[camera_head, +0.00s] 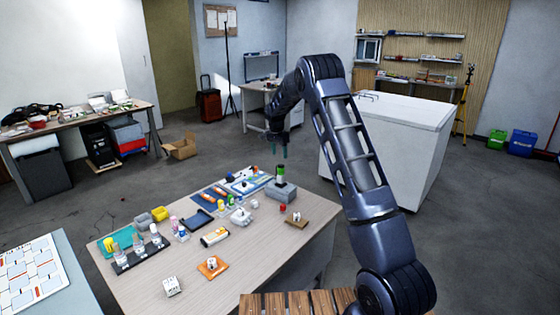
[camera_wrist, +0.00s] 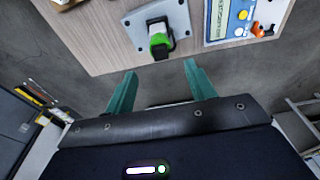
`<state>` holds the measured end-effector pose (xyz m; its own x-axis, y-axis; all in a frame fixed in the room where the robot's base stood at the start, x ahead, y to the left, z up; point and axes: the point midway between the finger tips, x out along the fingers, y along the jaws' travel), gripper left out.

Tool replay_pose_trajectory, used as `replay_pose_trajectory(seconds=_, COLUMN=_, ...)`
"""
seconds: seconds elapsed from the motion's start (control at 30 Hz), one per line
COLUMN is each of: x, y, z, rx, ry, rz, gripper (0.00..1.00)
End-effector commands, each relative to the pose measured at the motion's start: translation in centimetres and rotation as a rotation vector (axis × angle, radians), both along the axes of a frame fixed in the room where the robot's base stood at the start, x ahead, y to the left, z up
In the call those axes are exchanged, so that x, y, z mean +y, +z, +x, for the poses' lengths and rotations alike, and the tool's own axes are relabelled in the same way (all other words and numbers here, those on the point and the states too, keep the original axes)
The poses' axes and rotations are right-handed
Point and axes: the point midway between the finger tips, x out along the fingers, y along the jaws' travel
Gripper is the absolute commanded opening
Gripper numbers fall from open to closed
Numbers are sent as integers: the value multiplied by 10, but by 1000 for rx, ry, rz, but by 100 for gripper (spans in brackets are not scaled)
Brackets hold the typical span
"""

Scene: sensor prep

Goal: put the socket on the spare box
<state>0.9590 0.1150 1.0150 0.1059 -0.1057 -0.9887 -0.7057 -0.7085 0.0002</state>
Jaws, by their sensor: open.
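My gripper (camera_head: 279,150) hangs in the air above the far edge of the wooden table, open and empty. Its two teal fingers show apart in the wrist view (camera_wrist: 158,80). A grey box (camera_head: 279,194), possibly the spare box, stands near the table's far right edge with a green and black item (camera_head: 280,174) on it. The wrist view shows this box (camera_wrist: 180,18) and the item (camera_wrist: 158,40) just beyond the fingertips. I cannot tell for sure which thing is the socket; a white block with dark marks (camera_head: 172,287) stands at the table's near edge, and a similar white piece (camera_head: 211,263) sits on an orange pad.
A white chest (camera_head: 400,120) stands behind my arm. The air around my gripper looks clear.

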Motion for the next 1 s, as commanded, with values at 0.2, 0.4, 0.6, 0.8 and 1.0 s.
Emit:
replay_pose_trajectory(seconds=0.2, x=2, y=15, z=-1, rx=-1, ry=0, rz=0, gripper=55)
replay_pose_trajectory(seconds=0.4, x=-2, y=25, z=-6, rx=-3, ry=8, rz=3, gripper=55)
replay_pose_trajectory(seconds=0.6, x=-27, y=74, z=-37, rx=-17, ry=57, rz=19, gripper=55)
replay_pose_trajectory(seconds=0.8, x=-60, y=130, z=-86, rx=-36, ry=132, rz=35, gripper=55)
replay_pose_trajectory(seconds=1.0, x=-89, y=177, z=-141, rx=-59, ry=211, rz=45, gripper=55)
